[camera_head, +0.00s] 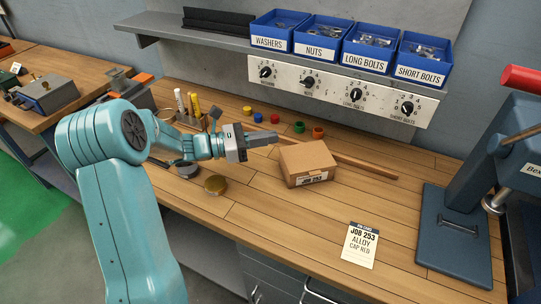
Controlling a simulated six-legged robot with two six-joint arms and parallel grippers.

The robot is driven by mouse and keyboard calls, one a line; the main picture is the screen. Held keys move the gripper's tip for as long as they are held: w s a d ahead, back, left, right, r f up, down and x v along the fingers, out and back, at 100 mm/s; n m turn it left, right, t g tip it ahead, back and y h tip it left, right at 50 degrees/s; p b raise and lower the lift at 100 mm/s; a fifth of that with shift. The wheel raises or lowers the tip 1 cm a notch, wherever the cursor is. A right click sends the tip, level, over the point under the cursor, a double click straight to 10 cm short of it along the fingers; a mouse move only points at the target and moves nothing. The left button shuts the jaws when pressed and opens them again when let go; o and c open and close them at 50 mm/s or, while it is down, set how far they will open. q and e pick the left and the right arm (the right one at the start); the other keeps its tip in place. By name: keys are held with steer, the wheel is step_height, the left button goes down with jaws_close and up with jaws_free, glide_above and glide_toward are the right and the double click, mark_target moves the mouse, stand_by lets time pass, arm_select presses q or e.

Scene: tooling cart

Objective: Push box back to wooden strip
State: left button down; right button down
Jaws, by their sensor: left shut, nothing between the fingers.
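A brown cardboard box (307,163) with a white label on its front face sits on the wooden bench, a little right of the picture's middle. A long wooden strip (365,168) lies on the bench behind the box, running down to the right, and the box hides part of it. My left gripper (266,138) is shut and empty, with its fingers at the box's left rear side. I cannot tell whether the fingers touch the box. My right gripper is out of view.
Small coloured caps (299,127) lie behind the box. A brass disc (215,184) lies left of it. A job card (360,245) lies in front right, with a blue press (455,225) beyond. Blue bins (370,48) stand on the shelf above. The bench before the box is clear.

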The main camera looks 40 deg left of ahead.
mark_target(282, 156)
arm_select(q)
step_height(282, 156, down, 7)
steer(key=shift+w+a, duration=0.1)
steer(key=shift+f, duration=0.35)
steer(key=shift+w+d+r+p, duration=0.1)
steer(key=shift+w+d+p, duration=0.15)
steer(key=shift+p, duration=0.15)
steer(key=shift+w, duration=0.2)
steer(key=shift+d, duration=0.1)
steer(key=b+x, duration=0.1)
steer(key=x, duration=0.4)
steer(key=shift+w, duration=0.1)
